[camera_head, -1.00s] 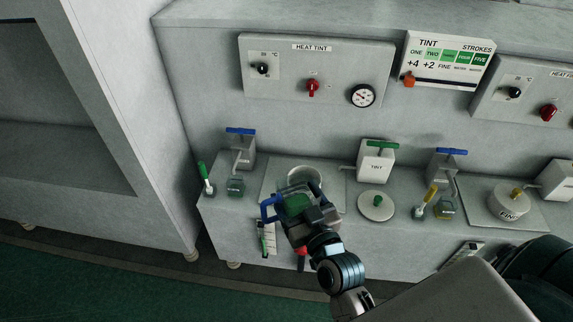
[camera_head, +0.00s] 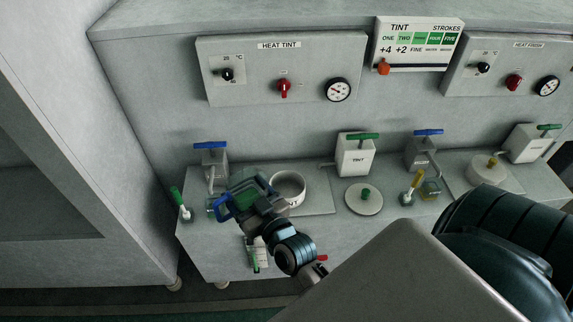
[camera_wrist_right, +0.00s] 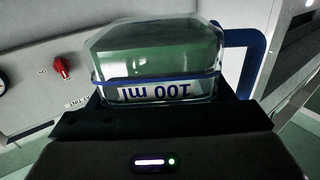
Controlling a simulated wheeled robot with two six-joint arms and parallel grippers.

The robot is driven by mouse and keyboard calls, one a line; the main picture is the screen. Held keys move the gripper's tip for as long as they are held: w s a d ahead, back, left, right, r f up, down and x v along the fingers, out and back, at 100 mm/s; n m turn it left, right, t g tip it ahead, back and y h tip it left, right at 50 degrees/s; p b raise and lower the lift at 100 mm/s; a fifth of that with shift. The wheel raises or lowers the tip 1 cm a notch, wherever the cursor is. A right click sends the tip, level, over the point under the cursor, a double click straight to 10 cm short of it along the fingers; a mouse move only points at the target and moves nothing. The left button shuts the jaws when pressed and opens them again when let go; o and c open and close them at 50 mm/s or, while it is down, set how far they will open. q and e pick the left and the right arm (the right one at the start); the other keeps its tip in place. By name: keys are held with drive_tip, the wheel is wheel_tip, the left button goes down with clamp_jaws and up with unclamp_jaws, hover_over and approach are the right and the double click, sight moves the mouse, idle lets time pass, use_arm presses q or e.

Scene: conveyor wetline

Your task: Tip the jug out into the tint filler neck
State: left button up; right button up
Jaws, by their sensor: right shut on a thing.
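The jug (camera_head: 247,184) is clear with a blue handle, and my right gripper (camera_head: 262,206) is shut on it. The right wrist view shows the jug (camera_wrist_right: 150,62) close up, with a blue band and a 100 ml label. Its inside looks greenish; I cannot tell the liquid level. The open, round, light-grey tint filler neck (camera_head: 299,192) stands on the counter just right of the jug in the head view. The jug seems held above counter height, its tilt unclear. The neck's lid (camera_head: 363,207), with a green knob, lies to the right. My left gripper is not in view.
The TINT box (camera_head: 354,159) with a green T-handle stands behind the lid. A blue-handled dispenser (camera_head: 212,163) and a green-handled brush (camera_head: 181,205) are at the left. The heat tint panel (camera_head: 250,75) is on the back wall. A second capped neck (camera_head: 495,173) is at the right.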

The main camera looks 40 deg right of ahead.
drive_tip(key=w+d+f+b, duration=0.1)
drive_tip(key=w+f+b, duration=0.2)
drive_tip(key=f, duration=0.4)
drive_tip(key=w+d+f+b, duration=0.2)
drive_tip(key=w+f, duration=0.3)
drive_tip(key=f, duration=0.3)
drive_tip(key=w+d+f+b, duration=0.2)
drive_tip(key=w+f+b, duration=0.2)
drive_tip(key=f, duration=0.4)
drive_tip(key=shift+w+d+f, duration=0.25)
drive_tip(key=shift+w, duration=0.2)
drive_tip(key=shift+w+d+f, duration=0.2)
drive_tip(key=shift+f, duration=0.1)
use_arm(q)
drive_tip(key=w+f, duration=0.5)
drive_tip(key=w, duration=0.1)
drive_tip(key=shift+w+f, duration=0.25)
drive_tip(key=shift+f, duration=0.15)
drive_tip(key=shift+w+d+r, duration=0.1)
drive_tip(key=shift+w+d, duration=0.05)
use_arm(e)
drive_tip(key=shift+s+r+m, duration=0.1)
drive_tip(key=shift+m, duration=0.2)
